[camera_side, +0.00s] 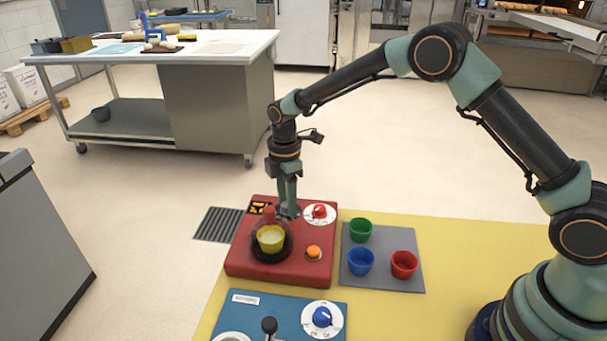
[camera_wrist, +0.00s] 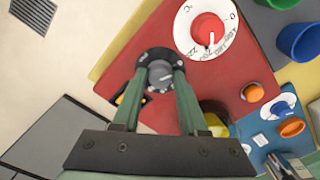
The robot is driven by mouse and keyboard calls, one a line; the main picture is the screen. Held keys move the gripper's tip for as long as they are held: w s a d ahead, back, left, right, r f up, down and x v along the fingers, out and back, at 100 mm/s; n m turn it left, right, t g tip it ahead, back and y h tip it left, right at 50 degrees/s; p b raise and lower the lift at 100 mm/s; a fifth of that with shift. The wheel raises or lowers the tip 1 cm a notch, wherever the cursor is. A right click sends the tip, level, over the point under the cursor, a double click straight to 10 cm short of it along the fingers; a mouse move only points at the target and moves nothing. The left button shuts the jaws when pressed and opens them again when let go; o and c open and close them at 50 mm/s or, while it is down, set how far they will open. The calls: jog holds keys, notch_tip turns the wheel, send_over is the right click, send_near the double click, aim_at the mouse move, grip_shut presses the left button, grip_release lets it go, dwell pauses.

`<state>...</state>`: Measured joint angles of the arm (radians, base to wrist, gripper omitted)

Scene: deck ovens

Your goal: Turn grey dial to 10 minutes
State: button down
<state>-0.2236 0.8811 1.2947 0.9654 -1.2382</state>
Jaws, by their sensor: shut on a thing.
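The grey dial (camera_wrist: 160,74) sits on a black round plate with light marks, near a corner of the red machine (camera_side: 277,270). My gripper (camera_wrist: 160,72) is shut on the dial, one finger at each side, in the wrist view. In the side view my gripper (camera_side: 288,213) points straight down at the back of the red machine and hides most of the dial. The light marks on the black plate (camera_wrist: 142,62) are too small to read, and I cannot tell which one the dial points at.
A red dial (camera_side: 319,211) on a white scale is close right of my gripper. An orange button (camera_side: 313,252) is nearby. A blue machine (camera_side: 270,310) and a grey mat (camera_side: 385,283) with cups lie nearer.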

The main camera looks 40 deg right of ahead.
jog(key=m, duration=0.7)
jog(key=shift+r, duration=0.1)
jog(key=m, duration=0.5)
jog(key=shift+m, duration=0.4)
dwell(0.3)
jog(key=shift+c, duration=2.2)
grip_release()
notch_tip(320, 180, up, 12)
jog(key=shift+r, duration=0.1)
